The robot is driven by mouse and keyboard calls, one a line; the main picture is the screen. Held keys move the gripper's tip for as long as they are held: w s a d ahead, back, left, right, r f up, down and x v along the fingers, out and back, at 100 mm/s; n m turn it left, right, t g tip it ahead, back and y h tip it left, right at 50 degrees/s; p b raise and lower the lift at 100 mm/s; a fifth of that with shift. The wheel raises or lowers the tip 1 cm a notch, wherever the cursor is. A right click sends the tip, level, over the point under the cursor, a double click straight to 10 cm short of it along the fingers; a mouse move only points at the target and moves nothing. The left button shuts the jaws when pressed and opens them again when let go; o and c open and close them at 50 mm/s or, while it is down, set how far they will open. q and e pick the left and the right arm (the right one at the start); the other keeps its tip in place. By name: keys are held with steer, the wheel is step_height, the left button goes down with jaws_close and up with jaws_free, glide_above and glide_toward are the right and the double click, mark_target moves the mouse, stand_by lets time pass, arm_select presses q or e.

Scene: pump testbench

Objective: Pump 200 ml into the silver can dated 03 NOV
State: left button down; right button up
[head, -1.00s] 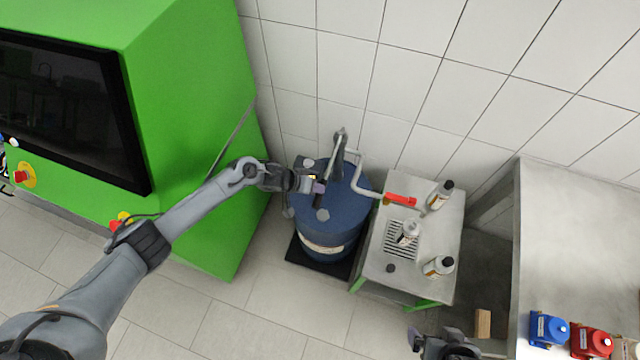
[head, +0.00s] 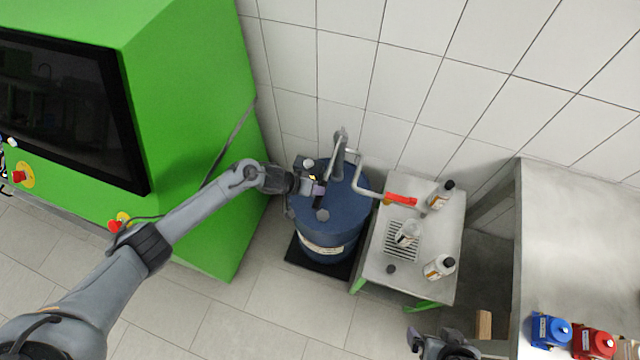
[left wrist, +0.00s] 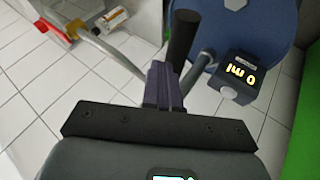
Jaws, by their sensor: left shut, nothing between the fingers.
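A blue drum (head: 335,222) carries a hand pump with a dark handle (left wrist: 183,38) and a pipe ending in a red spout (head: 401,199). A pump display (left wrist: 240,78) appears to read 0 ml, upside down in the left wrist view. My left gripper (head: 317,188) is shut and empty, close to the handle; I cannot tell if they touch. A silver can (head: 407,234) stands on the grate below the spout. Two more cans, a back one (head: 440,195) and a front one (head: 438,267), stand on the same stand. Their dates are unreadable. My right gripper (head: 438,340) is at the bottom edge.
A small dark cap (head: 390,269) lies on the metal stand (head: 375,270). A green machine (head: 200,120) with a black screen fills the left. A steel table (head: 570,240) at right bears a blue device (head: 550,330) and a red one (head: 592,340). Tiled wall stands behind.

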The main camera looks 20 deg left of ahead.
arm_select(q)
steer(key=shift+s+f, duration=0.1)
steer(key=shift+f, duration=0.3)
steer(key=shift+f+b, duration=0.45)
steer(key=shift+f, duration=0.05)
stand_by(0.4)
steer(key=shift+s+f+b, duration=0.1)
steer(key=shift+f+b, duration=0.25)
steer(key=shift+f, duration=0.25)
stand_by(0.6)
steer(key=shift+r, duration=0.1)
stand_by(0.6)
steer(key=shift+r+p, duration=1.15)
steer(key=shift+w+r+p, duration=0.2)
steer(key=shift+r+p, duration=1.1)
steer(key=shift+r, duration=0.1)
steer(key=shift+w+r+p, duration=0.2)
steer(key=shift+r+p, duration=1.1)
steer(key=shift+r, duration=0.05)
steer(key=shift+w+r+p, duration=0.15)
steer(key=shift+r+p, duration=0.9)
steer(key=shift+r, duration=0.1)
steer(key=shift+r, duration=0.1)
